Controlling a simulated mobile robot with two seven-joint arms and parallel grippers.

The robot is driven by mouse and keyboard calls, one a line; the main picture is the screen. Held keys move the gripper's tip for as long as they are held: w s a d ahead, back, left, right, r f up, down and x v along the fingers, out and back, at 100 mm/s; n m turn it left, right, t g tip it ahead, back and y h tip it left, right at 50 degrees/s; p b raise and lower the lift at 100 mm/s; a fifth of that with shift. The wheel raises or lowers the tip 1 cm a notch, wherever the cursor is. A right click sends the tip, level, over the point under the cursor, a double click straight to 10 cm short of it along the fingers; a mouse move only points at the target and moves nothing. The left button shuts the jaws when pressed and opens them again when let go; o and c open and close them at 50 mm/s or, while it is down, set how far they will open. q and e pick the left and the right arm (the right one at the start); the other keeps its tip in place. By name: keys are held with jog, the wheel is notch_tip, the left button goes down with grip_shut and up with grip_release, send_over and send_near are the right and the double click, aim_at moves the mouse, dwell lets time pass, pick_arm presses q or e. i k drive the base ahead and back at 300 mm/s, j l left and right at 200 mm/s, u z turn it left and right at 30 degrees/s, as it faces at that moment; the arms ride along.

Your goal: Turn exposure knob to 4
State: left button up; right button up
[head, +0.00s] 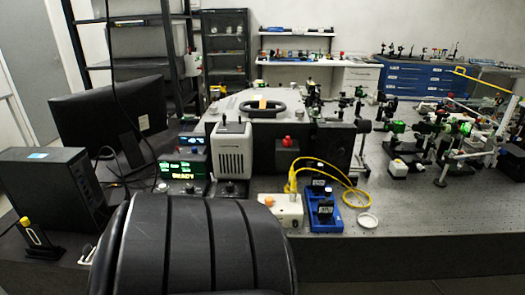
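A dark control unit with lit green displays (183,170) stands on the bench left of centre; its larger display seems to read "READY". A small round knob (190,188) shows on its lower front. Another small knob (229,187) shows on the dark front below the pale vented box. I cannot tell which one is the exposure knob, and no scale marks or pointer setting can be read at this size. Neither of my grippers is in view.
A black ribbed shape like a chair back (195,245) fills the lower foreground before the controls. A monitor (108,115) and computer tower (50,188) stand left. A white box (281,208) with yellow cable and blue mounts (322,215) stand right. The front-right optical table (440,215) is mostly clear.

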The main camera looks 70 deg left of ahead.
aim_at(162, 188)
jog(key=u, duration=3.1)
